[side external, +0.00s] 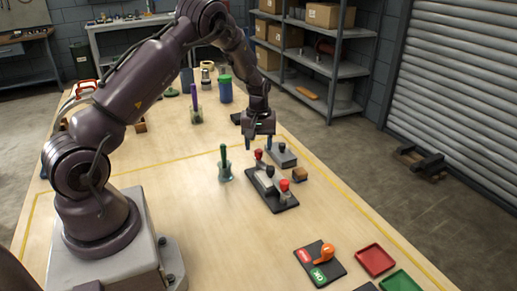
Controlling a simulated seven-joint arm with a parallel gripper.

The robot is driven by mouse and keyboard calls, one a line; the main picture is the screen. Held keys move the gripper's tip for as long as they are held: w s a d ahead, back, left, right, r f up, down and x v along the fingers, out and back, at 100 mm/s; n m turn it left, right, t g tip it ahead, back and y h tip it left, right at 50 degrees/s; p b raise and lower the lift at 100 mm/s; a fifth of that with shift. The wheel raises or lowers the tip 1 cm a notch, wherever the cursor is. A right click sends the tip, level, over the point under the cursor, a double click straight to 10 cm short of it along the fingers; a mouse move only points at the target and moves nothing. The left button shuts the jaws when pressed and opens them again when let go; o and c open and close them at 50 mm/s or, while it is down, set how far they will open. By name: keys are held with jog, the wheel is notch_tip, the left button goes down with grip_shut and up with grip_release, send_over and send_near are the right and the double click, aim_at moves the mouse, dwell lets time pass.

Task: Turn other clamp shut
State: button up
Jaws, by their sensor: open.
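A dark base plate (258,193) on the table carries a grey casing (262,182). One red-knobbed clamp (285,186) stands at its near right end, and another red knob (258,154) stands at its far end. A black knob (270,172) sits between them. Whether each clamp is turned shut is too small to tell. My gripper (259,143) points down above the far end of the plate, close to the far red knob. Its fingers are apart with nothing seen between them. Contact with the knob cannot be made out.
A grey block (283,156) and a small brown block (300,174) lie right of the plate. A glass with a green stick (225,168) stands left. A panel with an orange handle (323,255), a red tray (375,261) and a green tray (402,282) are in front.

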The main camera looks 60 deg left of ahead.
aim_at(258, 150)
notch_tip(258, 150, up, 11)
dwell(0.3)
jog(key=shift+f, duration=0.1)
jog(key=s+d+r+m+t, duration=0.2)
jog(key=s+d+r+m, duration=0.4)
jog(key=s+d, duration=0.4)
jog(key=s+d+r+m+t, duration=0.3)
jog(key=s+d+r+m, duration=0.3)
jog(key=s+d+r, duration=0.3)
jog(key=shift+s+d+r+m+t, duration=0.35)
jog(key=shift+s+d, duration=0.6)
jog(key=shift+d, duration=1.4)
